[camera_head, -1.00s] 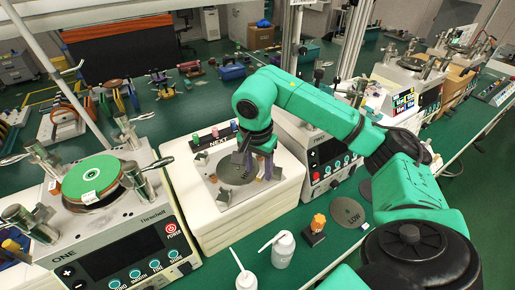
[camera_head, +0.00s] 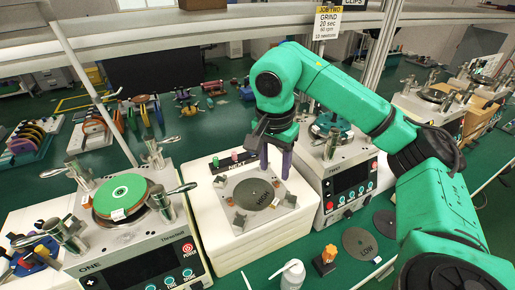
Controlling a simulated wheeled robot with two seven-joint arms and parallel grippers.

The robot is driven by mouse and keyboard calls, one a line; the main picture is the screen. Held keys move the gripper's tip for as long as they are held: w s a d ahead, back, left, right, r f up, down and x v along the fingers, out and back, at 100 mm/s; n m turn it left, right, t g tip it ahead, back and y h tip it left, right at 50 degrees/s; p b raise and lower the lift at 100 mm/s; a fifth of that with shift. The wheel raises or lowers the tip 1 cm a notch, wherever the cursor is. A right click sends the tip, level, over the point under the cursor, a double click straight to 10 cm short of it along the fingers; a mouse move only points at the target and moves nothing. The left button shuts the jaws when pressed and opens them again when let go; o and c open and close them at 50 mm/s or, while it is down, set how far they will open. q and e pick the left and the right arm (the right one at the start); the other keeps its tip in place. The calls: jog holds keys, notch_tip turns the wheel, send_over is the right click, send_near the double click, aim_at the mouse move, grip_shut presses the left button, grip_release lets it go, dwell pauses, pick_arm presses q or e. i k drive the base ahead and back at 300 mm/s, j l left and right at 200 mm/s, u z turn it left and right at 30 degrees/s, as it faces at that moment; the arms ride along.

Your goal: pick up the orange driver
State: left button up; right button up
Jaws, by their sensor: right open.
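The orange driver (camera_head: 327,253) seems to be the short ribbed orange handle standing upright on a small dark block (camera_head: 323,266) at the front of the green bench. My right gripper (camera_head: 277,166) hangs over the far right part of the white box, with its dark purple fingers pointing down. The fingers are apart with nothing visible between them. The gripper is well behind and left of the orange handle, and not touching it. My left gripper is not in view.
A dark round plate (camera_head: 253,194) lies on the white box (camera_head: 217,229). White bottles (camera_head: 292,274) stand left of the driver, and a grey disc (camera_head: 360,243) lies to its right. Lapping machines stand at left (camera_head: 132,262) and behind right (camera_head: 346,190). My right arm spans the right side.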

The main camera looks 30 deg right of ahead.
aim_at(329, 253)
jog(key=k, duration=1.5)
